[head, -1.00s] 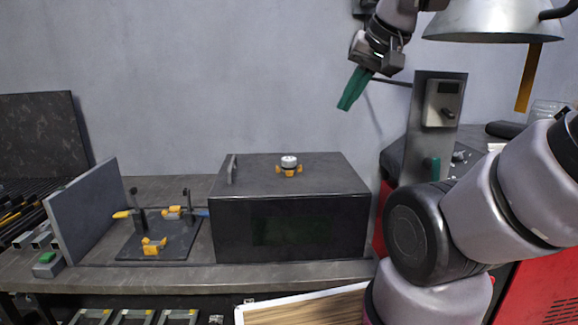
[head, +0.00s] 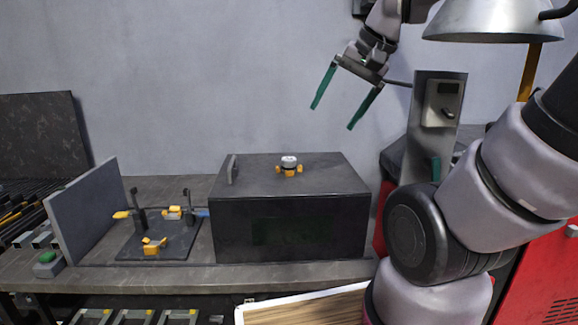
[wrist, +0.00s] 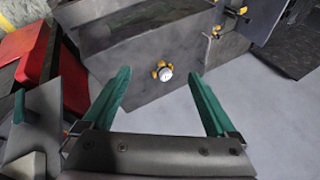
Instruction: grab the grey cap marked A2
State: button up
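A small cap with a pale grey top (head: 289,160) sits in a yellow holder (head: 288,170) on top of a dark box (head: 315,183). Its marking is too small to read. In the wrist view the cap (wrist: 166,75) shows between and beyond the two fingertips. My gripper (head: 346,117) is open and empty, with green fingers spread wide. It hangs in the air above the box, up and to the right of the cap, and touches nothing. The gripper also shows in the wrist view (wrist: 160,75).
A black fixture plate (head: 165,245) with yellow clamps and two dark posts lies left of the box. A grey upright panel (head: 83,210) stands further left. A metal post with a switch box (head: 440,105) and a lamp shade (head: 490,20) are on the right.

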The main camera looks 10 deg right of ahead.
jog(key=w+a+f+m+g+y, duration=0.3)
jog(key=w+f+m, duration=0.1)
jog(key=w, duration=0.1)
jog(key=m+t+y, duration=0.3)
jog(key=m+y, duration=0.3)
jog(key=m, duration=0.6)
send_near(281, 171)
jog(key=shift+w+a+r, duration=0.3)
jog(key=shift+a+r, duration=0.05)
jog(key=shift+a, duration=0.2)
jog(key=shift+w+a+r, duration=0.3)
jog(key=shift+a, duration=0.25)
jog(key=x, duration=0.7)
jog(key=shift+a, duration=0.15)
grip_shut()
